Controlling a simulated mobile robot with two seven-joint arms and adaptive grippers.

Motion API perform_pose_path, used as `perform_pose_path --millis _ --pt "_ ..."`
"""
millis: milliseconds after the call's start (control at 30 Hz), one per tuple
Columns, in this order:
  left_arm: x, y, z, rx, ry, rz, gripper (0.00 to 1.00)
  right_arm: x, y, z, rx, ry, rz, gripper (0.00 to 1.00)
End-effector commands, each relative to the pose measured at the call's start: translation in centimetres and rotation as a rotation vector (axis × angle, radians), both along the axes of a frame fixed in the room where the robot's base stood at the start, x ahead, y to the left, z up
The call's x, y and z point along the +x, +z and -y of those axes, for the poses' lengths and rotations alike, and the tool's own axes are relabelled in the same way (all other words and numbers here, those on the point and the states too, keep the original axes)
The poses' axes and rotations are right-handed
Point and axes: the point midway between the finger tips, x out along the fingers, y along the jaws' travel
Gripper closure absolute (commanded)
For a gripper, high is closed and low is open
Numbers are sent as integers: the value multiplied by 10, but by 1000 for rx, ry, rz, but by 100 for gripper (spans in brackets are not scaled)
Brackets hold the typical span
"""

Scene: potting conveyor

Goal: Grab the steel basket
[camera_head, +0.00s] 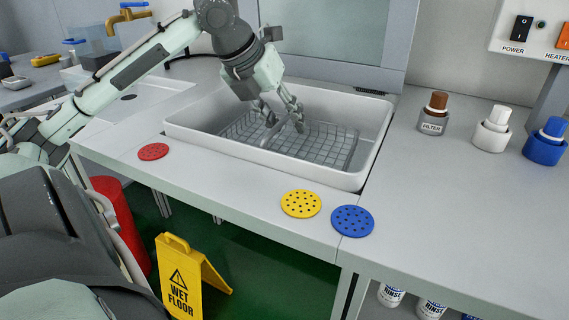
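The steel basket (325,145) is a wire mesh basket lying in a white rectangular basin (345,178) set in the counter. A grey bar, which looks like its handle, crosses its middle. My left gripper (284,126) points down over the middle of the basket, with its fingers apart on either side of the bar. I cannot tell whether the fingertips touch the bar. The gripper hides part of the basket's far side. My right gripper is not in view.
Red (153,151), yellow (301,204) and blue (352,221) perforated discs lie along the counter's front. A brown-capped filter jar (434,115), a white bottle (492,130) and a blue bottle (546,143) stand right. A yellow wet-floor sign (188,276) stands below.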

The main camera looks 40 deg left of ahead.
Motion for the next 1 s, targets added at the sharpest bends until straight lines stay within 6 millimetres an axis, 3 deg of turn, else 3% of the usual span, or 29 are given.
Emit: perform_pose_path --millis 567,867,1000 --pt "0 -5 0 0 0 0 66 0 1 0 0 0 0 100" --pt "0 -5 0 0 0 0 100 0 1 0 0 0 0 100" --pt "0 -5 0 0 0 0 100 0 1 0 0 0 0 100"
